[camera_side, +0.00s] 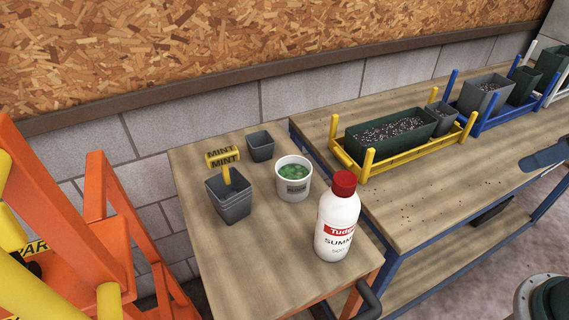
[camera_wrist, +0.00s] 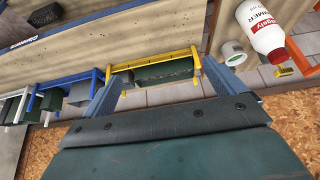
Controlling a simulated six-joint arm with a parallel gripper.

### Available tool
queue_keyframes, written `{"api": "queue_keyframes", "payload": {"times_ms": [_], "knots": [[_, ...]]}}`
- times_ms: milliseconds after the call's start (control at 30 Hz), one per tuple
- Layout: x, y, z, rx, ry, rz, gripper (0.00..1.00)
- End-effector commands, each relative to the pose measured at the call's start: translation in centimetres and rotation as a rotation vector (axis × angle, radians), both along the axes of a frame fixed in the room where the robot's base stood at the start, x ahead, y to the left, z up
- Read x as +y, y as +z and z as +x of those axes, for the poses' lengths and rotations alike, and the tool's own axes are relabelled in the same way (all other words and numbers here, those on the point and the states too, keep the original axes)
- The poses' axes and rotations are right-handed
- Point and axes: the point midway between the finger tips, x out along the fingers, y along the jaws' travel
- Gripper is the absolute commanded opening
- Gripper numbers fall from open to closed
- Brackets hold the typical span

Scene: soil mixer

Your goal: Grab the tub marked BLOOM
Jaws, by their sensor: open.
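A white tub (camera_side: 291,190) with green contents and a small dark label stands upright on the wooden side table, between the dark pots and a white bottle. The label is too small to read. It also shows in the wrist view as a white tub (camera_wrist: 233,53), at the upper right. My gripper (camera_wrist: 165,66) is open and empty in the wrist view, with two blue-grey fingers spread apart. In that view the tub lies to the right of the right finger, apart from it.
A red-capped white bottle (camera_side: 338,222) stands close to the tub. A dark pot (camera_side: 230,202) with a yellow MINT sign and a small pot (camera_side: 260,148) stand left and behind. A yellow rack with a green trough (camera_side: 388,136) is on the neighbouring bench, whose front is largely clear.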

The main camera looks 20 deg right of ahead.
Motion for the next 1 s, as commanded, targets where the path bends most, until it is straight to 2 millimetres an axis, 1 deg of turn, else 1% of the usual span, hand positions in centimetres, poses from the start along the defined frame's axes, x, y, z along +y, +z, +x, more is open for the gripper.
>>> {"api": "queue_keyframes", "payload": {"times_ms": [267,467,567,667,833,1000], "knots": [[0.0,0.0,0.0,0.000,0.001,0.000,0.94],[0.3,0.5,0.8,0.012,0.038,-0.010,0.94],[0.7,1.0,1.8,0.025,0.082,-0.021,0.94],[1.3,1.7,3.2,0.044,0.145,-0.037,0.94],[2.8,2.8,6.3,0.078,0.280,-0.070,0.94],[4.5,3.4,9.6,0.113,0.422,-0.102,0.94]]}}
